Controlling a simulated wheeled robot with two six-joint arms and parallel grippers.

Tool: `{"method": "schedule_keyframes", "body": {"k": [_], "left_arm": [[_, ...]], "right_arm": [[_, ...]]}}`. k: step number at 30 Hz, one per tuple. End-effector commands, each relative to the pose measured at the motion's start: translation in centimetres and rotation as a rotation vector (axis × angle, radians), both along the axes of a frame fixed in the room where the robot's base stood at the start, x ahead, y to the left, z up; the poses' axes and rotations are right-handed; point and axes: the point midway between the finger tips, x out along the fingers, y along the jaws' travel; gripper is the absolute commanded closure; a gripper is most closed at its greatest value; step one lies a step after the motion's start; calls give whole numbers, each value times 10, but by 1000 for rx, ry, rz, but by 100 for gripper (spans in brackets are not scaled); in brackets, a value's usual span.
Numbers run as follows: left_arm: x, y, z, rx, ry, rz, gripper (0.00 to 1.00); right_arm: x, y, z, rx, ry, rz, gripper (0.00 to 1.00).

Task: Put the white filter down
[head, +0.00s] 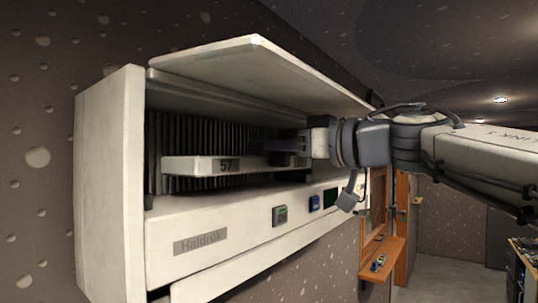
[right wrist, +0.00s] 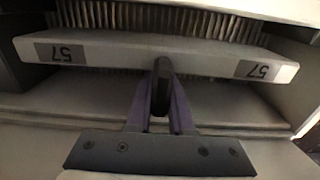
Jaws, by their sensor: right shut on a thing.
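The white filter (head: 200,166) is a long pale bar with dark fins and a dark "57" label. It is in the front opening of the white wall unit (head: 108,190) marked "Haldruk". In the right wrist view the filter (right wrist: 215,57) spans nearly the whole width, with a "57" label near each end. My right gripper (head: 290,150) reaches in from the right and is shut on the middle of the filter; its fingertips (right wrist: 162,72) cover that part. I cannot tell whether the filter touches the unit's inside. My left gripper is not in view.
The unit's top flap (head: 250,68) is raised above the filter and my right gripper. A green-grey button (head: 280,215) and a blue one (head: 314,203) sit on the lower front panel. A wooden shelf (head: 388,252) holds small items farther back. Open floor lies beyond.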

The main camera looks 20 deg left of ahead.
Motion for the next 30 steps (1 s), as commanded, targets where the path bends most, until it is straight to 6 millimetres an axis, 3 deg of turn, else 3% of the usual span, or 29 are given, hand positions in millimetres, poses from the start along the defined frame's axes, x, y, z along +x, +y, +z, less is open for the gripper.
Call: {"method": "schedule_keyframes", "body": {"k": [3,7,16,28,29,30], "left_arm": [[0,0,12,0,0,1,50],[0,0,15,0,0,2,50],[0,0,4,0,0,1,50],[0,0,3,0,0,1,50],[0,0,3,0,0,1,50],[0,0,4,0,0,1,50]], "right_arm": [[8,25,3,1,2,4,100],[13,38,2,2,-1,1,100],[15,41,-32,1,2,-1,100],[15,40,-37,1,1,-1,100],[15,40,-37,0,1,-1,69],[15,40,-37,0,1,-1,54]]}}
